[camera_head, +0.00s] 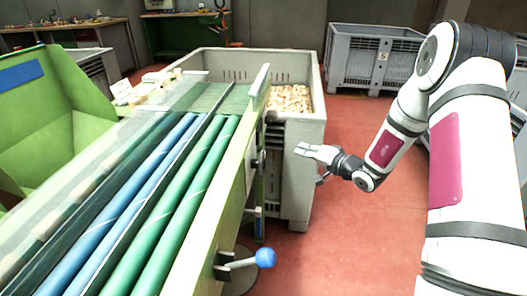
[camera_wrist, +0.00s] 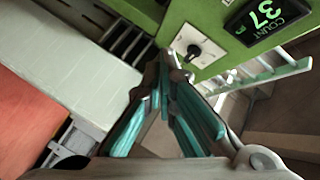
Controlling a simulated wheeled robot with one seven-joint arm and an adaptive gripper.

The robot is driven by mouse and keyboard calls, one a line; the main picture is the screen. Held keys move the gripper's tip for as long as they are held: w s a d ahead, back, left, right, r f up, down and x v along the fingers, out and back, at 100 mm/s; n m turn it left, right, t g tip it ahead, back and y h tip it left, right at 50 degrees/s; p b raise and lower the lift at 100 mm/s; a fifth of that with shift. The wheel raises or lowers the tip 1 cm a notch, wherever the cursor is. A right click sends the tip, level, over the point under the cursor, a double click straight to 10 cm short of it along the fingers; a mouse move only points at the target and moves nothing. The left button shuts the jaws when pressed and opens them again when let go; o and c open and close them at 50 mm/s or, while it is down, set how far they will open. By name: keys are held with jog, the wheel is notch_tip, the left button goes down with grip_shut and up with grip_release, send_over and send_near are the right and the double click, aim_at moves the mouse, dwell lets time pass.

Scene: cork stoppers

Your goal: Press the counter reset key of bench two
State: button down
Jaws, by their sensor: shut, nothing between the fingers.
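My gripper (camera_head: 312,152) is shut and empty, held in the air to the right of the green roller bench, by the corner of the grey crate. In the wrist view its teal-padded fingers (camera_wrist: 166,68) come together just below a green panel (camera_wrist: 170,22). The panel carries a black counter display (camera_wrist: 268,15) with green digits reading 37 and the word COUNT. A black pointer knob on a white dial (camera_wrist: 193,48) is to the lower left of the display, close above the fingertips. I cannot make out a reset key or a bench number.
The roller bench (camera_head: 245,160) has a blue-knobbed lever (camera_head: 264,258) jutting from its near side. A grey crate (camera_head: 300,134) holding corks stands behind. Another grey crate (camera_head: 372,68) stands farther back. Red floor (camera_head: 345,240) is clear right of the bench.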

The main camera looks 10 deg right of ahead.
aim_at(261, 149)
jog(key=shift+a, duration=0.1)
jog(key=w+a, duration=0.2)
jog(key=a, duration=0.6)
jog(key=shift+w, duration=0.4)
jog(key=shift+a+b, duration=0.25)
jog(key=shift+b, duration=0.1)
dwell(1.0)
jog(key=shift+w+a+b, duration=0.1)
jog(key=shift+a+b, duration=0.2)
jog(key=shift+w+a+b, duration=0.15)
jog(key=shift+a+b, duration=0.2)
jog(key=shift+a, duration=0.1)
dwell(0.9)
jog(key=shift+d, duration=0.1)
jog(key=shift+s+d+b, duration=0.3)
jog(key=shift+d, duration=0.4)
